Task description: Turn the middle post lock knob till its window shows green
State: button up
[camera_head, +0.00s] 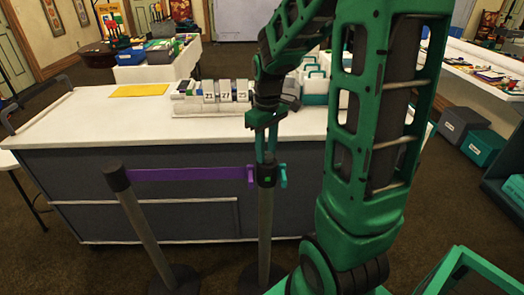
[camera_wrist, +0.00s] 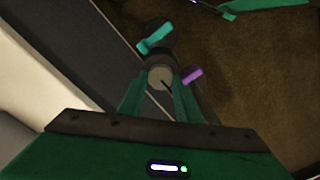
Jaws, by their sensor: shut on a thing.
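The middle post (camera_head: 265,225) stands upright in front of the counter, with a dark head. My gripper (camera_head: 266,157) points straight down onto the top of that head. In the wrist view, my gripper's fingers (camera_wrist: 160,92) close on both sides of the round grey lock knob (camera_wrist: 160,76), which has a dark line across its top. In the head view the knob is mostly hidden between the fingers. A small green patch, the lock window (camera_head: 267,181), shows on the front of the post head. A teal belt end (camera_head: 283,176) sits on the post's right side.
A purple belt (camera_head: 190,174) runs from the left post (camera_head: 118,178) to the middle post. The white-topped counter (camera_head: 90,122) stands close behind, bearing number cards (camera_head: 225,91) and a yellow sheet (camera_head: 139,90). Bins (camera_head: 484,147) stand on the floor at right.

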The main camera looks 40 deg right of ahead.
aim_at(267, 154)
jog(key=shift+s, duration=0.1)
jog(key=o, duration=1.1)
notch_tip(267, 154, up, 11)
jog(key=shift+f, duration=0.15)
dwell(0.3)
jog(key=s+f+m, duration=0.2)
jog(key=s, duration=0.5)
jog(key=s+a+f+m, duration=0.1)
jog(key=s+f+m, duration=0.1)
jog(key=s, duration=0.5)
jog(key=s+f+m, duration=0.2)
jog(key=s+m, duration=0.2)
jog(key=s, duration=0.3)
jog(key=shift+a+f, duration=0.1)
jog(key=shift+a, duration=0.05)
